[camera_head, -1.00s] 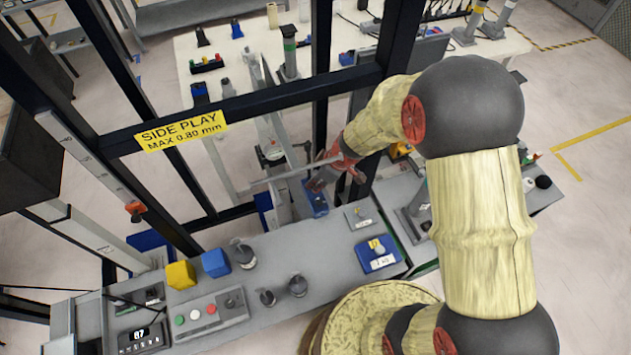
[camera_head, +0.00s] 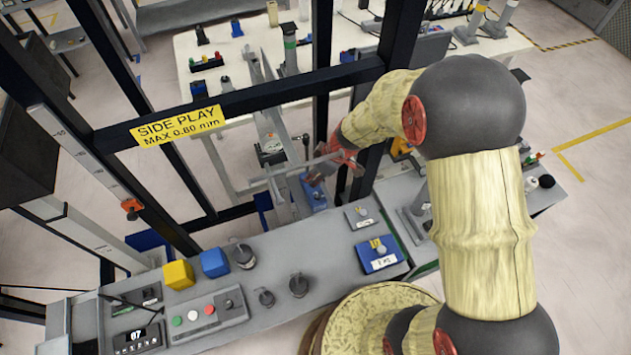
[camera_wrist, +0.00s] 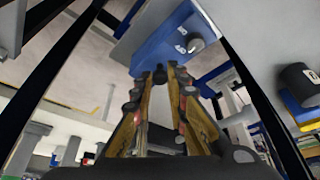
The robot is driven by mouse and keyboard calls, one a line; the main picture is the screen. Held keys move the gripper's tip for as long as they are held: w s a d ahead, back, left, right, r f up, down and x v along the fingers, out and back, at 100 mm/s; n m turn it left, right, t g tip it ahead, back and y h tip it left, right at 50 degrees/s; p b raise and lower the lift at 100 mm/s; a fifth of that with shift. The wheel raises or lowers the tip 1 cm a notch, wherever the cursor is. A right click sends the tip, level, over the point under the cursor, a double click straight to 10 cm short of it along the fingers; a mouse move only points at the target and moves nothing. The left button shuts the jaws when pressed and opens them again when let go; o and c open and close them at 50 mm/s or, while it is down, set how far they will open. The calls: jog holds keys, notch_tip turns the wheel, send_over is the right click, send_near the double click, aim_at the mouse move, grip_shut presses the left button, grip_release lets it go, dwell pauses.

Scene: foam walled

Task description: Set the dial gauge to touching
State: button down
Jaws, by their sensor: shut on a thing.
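A round white dial face (camera_head: 272,147), which I take for the dial gauge, sits inside the dark frame in the head view; its needle is too small to read. My gripper (camera_head: 316,180) reaches through the frame to a blue block (camera_head: 316,199) just right of and below the dial. In the wrist view the blue block (camera_wrist: 165,38) carries white marks and a grey round knob (camera_wrist: 196,45). My gripper's fingertips (camera_wrist: 160,76) are closed on a small dark piece at the block's near edge. Whether the gauge tip touches anything cannot be told.
Dark frame posts and a crossbar with a yellow SIDE PLAY label (camera_head: 175,127) stand close around my arm. A grey bench in front holds a yellow cube (camera_head: 178,275), a blue cube (camera_head: 215,263), dark weights and a button box (camera_head: 205,312). A white table (camera_head: 240,65) stands behind.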

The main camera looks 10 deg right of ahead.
jog(key=c, duration=1.7)
grip_release()
